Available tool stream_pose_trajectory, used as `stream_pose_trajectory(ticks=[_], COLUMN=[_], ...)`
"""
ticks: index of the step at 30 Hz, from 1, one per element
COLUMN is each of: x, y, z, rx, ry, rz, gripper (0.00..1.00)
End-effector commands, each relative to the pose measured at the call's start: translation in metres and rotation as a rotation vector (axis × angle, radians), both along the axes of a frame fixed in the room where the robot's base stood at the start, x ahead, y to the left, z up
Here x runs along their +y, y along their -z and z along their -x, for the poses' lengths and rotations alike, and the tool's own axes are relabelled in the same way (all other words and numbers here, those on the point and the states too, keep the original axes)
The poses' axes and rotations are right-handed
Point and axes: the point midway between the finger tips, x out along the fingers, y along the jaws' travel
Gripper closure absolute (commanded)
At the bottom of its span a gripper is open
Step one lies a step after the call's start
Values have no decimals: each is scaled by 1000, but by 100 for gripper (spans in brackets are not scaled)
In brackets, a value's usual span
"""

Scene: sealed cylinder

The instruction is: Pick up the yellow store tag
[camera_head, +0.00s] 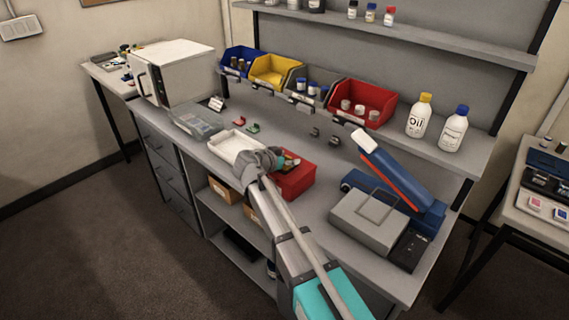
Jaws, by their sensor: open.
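I cannot make out a yellow store tag in the head view; it may be hidden or too small. My gripper (280,160) is at the end of my arm, over the workbench between a white tray (227,150) and a red box (299,184). It is open, though its fingers are small and partly hidden by my wrist. Small teal and orange shapes show beside it, over the red box; I cannot tell what they are.
A blue bin (229,56), yellow bin (268,74) and red bin (378,95) line the back ledge. A white boxy device (184,68) stands left. Grey and blue equipment (368,218) stands right. Two bottles (419,113) (453,131) stand back right.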

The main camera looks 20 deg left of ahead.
Motion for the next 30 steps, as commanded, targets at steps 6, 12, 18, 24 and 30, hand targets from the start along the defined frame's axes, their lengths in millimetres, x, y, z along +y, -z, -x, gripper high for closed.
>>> stream_pose_trajectory(ticks=[6, 12, 18, 24, 30], x=[0, -1, -1, -1, -1], y=[0, 0, 0, -1, -6], z=[0, 0, 0, -1, -1], rx=[0, 0, 0, 0, 0], ry=[1, 1, 1, 1, 2], rz=[0, 0, -1, -1, 0], gripper=[44, 81, 87, 87, 87])
